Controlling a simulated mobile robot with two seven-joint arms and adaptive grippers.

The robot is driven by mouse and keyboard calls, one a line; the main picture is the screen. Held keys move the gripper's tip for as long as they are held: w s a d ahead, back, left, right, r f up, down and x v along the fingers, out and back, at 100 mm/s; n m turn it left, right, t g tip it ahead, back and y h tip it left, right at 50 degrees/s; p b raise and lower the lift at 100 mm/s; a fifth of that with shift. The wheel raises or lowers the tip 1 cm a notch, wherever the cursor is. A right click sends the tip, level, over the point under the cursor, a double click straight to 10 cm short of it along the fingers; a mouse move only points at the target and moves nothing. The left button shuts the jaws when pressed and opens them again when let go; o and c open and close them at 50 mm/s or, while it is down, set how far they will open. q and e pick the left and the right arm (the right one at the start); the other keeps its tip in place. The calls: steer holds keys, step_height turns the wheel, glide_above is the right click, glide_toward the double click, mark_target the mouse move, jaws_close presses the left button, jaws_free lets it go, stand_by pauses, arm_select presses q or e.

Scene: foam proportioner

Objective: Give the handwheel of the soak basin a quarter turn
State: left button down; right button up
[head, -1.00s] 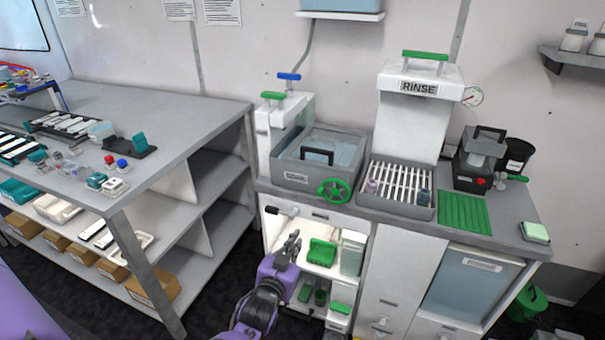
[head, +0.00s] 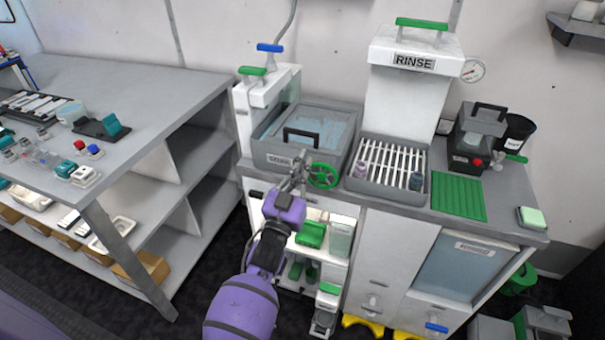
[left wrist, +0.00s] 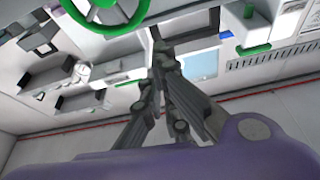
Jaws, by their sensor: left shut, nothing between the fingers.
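The soak basin (head: 258,150) is a grey tank with a lid and black handle on the counter. Its green handwheel (head: 323,176) is on the front, near the right corner. My left gripper (head: 299,166) is shut and empty, just left of the handwheel in the head view. In the left wrist view, the handwheel (left wrist: 105,27) fills the upper left, and the shut fingertips (left wrist: 160,50) are beside its rim. I cannot tell whether they touch it. My right gripper is not in view.
Right of the basin is a slatted tray (head: 388,190), below the white RINSE unit (head: 408,90). An open cabinet with green items (head: 311,234) is below the basin. A grey shelf table (head: 190,85) stands at the left.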

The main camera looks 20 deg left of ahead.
arm_select(q)
steer(key=f, duration=0.3)
steer(key=shift+w+a+f, duration=0.2)
steer(key=shift+w+f, duration=0.15)
steer(key=shift+f, duration=0.05)
